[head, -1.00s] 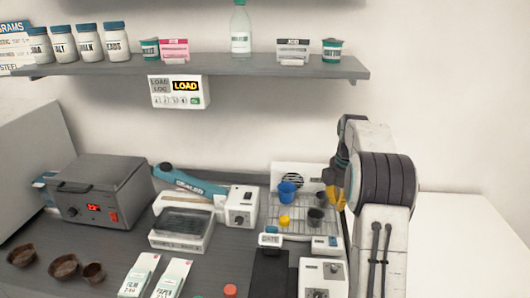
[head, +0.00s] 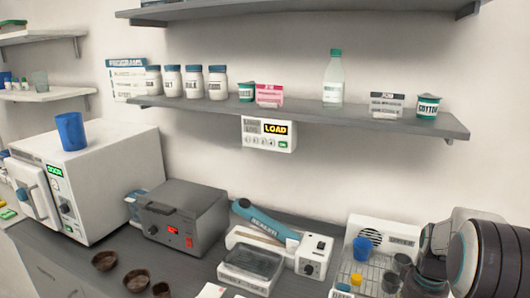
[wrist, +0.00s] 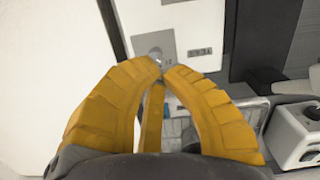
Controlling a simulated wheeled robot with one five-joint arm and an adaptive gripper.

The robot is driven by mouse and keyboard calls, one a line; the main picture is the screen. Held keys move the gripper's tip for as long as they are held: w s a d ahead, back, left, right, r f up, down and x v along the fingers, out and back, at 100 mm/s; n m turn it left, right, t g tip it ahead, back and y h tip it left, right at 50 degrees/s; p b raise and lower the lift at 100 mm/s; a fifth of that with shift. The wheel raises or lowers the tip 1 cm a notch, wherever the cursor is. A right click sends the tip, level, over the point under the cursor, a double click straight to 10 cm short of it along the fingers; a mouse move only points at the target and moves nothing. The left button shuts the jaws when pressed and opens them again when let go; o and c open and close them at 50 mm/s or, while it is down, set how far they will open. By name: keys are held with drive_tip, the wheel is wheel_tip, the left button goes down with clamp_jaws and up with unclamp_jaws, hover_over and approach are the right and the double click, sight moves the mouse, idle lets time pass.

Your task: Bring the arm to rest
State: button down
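My arm (head: 490,262) is at the lower right of the head view, in front of the right end of the counter. My gripper's fingers do not show there. In the wrist view my gripper (wrist: 160,68) has its yellow fingers drawn together, with the tips meeting or nearly so. I see nothing held between them. Below the fingertips is a white device (wrist: 182,32) with a round grey knob, apparently some distance away.
A drying rack (head: 375,278) with small cups is beside my arm. A sealer (head: 265,222), a grey control box (head: 180,215) and a white oven-like machine (head: 105,180) with a blue cup (head: 71,131) on top stand leftward. A shelf (head: 300,112) with jars hangs above.

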drive_tip(key=s+a+r+n+t, duration=0.2)
drive_tip(key=s+a+r, duration=0.3)
drive_tip(key=s+a, duration=0.3)
drive_tip(key=s+a+r+n+t, duration=0.2)
drive_tip(key=s+a+r+t, duration=0.1)
drive_tip(key=s+a+r, duration=0.3)
drive_tip(key=shift+s+a, duration=1.25)
drive_tip(key=shift+a, duration=0.6)
